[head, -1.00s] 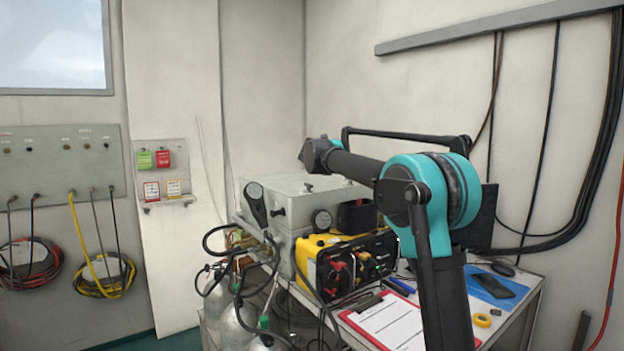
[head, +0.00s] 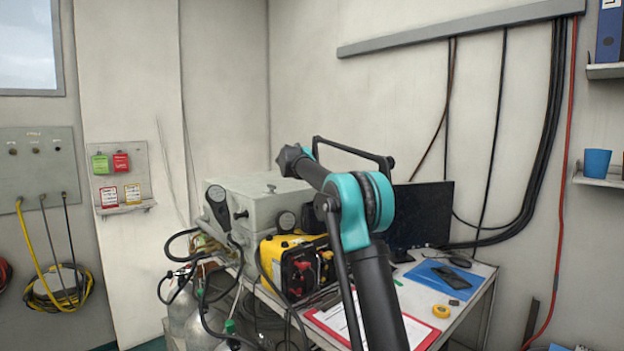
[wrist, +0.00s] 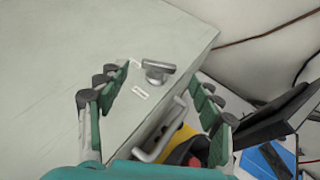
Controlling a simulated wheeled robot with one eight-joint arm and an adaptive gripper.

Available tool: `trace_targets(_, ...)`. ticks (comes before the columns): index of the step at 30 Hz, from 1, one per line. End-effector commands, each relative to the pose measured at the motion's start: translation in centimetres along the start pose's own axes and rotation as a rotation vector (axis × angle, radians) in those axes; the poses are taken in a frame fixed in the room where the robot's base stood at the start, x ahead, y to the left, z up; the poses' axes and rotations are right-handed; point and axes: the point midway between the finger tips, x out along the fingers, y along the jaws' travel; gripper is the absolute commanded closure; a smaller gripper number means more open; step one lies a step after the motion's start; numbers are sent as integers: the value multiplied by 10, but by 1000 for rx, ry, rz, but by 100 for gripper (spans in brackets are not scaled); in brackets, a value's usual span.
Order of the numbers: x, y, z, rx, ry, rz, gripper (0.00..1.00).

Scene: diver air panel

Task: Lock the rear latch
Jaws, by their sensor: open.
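In the wrist view a small grey metal latch handle (wrist: 157,70) sits on top of a pale grey case lid (wrist: 75,55), near its edge. It lies across the gap between my fingers, towards their far end, with small white labels beside it. My gripper (wrist: 160,95) is open and empty above the lid, with teal finger pads on both sides. In the head view the grey case (head: 262,205) stands on the bench. A small latch (head: 271,187) shows on its lid; I cannot tell if it is the same one.
A grey carry handle (wrist: 163,140) sticks out from the case side. A yellow and black unit (head: 292,262) stands in front of the case. A monitor (head: 422,214) and a clipboard (head: 340,322) are on the bench. Hoses and cylinders (head: 190,318) crowd the left.

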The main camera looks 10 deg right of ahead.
Motion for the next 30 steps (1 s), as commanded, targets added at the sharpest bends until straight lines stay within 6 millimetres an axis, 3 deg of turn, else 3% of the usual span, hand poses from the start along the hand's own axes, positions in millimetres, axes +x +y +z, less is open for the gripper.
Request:
trace_targets(3,18,0,0,0,-1,0,34)
trace_targets(9,35,0,0,-1,0,-1,34)
trace_targets(20,38,0,0,0,0,0,34)
trace_targets(30,38,0,0,0,0,0,77)
